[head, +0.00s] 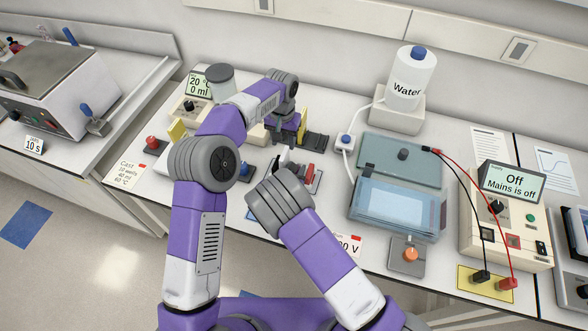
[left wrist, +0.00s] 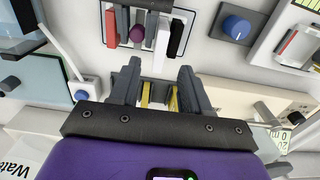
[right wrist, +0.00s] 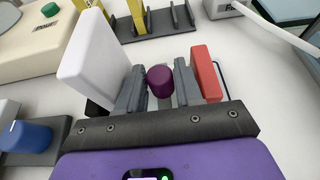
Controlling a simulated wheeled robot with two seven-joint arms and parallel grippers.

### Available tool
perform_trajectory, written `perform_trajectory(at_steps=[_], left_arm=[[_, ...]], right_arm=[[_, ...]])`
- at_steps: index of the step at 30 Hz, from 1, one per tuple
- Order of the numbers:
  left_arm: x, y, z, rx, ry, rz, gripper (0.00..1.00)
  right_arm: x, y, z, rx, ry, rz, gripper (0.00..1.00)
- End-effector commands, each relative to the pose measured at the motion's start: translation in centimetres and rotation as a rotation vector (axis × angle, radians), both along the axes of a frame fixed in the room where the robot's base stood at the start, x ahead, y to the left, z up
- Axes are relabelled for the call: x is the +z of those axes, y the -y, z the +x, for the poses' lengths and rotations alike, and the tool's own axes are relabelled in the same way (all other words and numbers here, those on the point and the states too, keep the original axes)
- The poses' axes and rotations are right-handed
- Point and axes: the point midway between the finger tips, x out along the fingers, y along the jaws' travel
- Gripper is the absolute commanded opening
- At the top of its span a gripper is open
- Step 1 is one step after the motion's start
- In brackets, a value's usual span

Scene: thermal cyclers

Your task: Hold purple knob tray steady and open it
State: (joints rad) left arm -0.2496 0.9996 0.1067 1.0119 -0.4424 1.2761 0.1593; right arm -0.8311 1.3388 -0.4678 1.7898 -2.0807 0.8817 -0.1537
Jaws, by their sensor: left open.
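The dark purple knob (right wrist: 160,80) stands between the two fingers of my right gripper (right wrist: 159,84) in the right wrist view, and whether they press on it is unclear. A white upright block (right wrist: 93,62) and a red block (right wrist: 206,72) flank it on the same tray. The knob (left wrist: 137,33) also shows in the left wrist view, near the top, with the pale tray (left wrist: 183,18) around it. My left gripper (left wrist: 156,78) is open, its fingers pointing toward the tray but apart from the knob. In the head view my arms mostly hide the tray.
A black rack (right wrist: 172,21) with yellow pieces lies beyond the tray. A blue knob unit (right wrist: 27,138) is beside it. In the head view, a clear-lidded box (head: 395,205), a water bottle (head: 410,80) and a power supply (head: 505,225) with leads stand to the right.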

Motion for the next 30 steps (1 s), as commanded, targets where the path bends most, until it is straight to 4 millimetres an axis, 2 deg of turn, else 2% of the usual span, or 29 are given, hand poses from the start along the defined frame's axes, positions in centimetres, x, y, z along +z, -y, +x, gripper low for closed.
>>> perform_trajectory(at_steps=[2, 9, 20, 30], left_arm=[[0.0, 0.0, 0.0, 0.000, 0.000, 0.000, 0.47], [0.0, 0.0, 0.0, 0.000, 0.000, 0.000, 0.47], [0.2, 0.1, -0.1, -0.005, 0.024, 0.000, 0.47], [1.5, -0.2, -1.5, -0.018, 0.227, -0.043, 0.47]], right_arm=[[0.0, 0.0, 0.0, 0.000, 0.000, 0.000, 0.35], [0.0, 0.0, 0.0, 0.000, 0.000, 0.000, 0.00], [0.0, 0.0, 0.0, 0.000, 0.000, 0.000, 0.00], [0.0, 0.0, 0.0, -0.001, 0.000, 0.000, 0.00]])
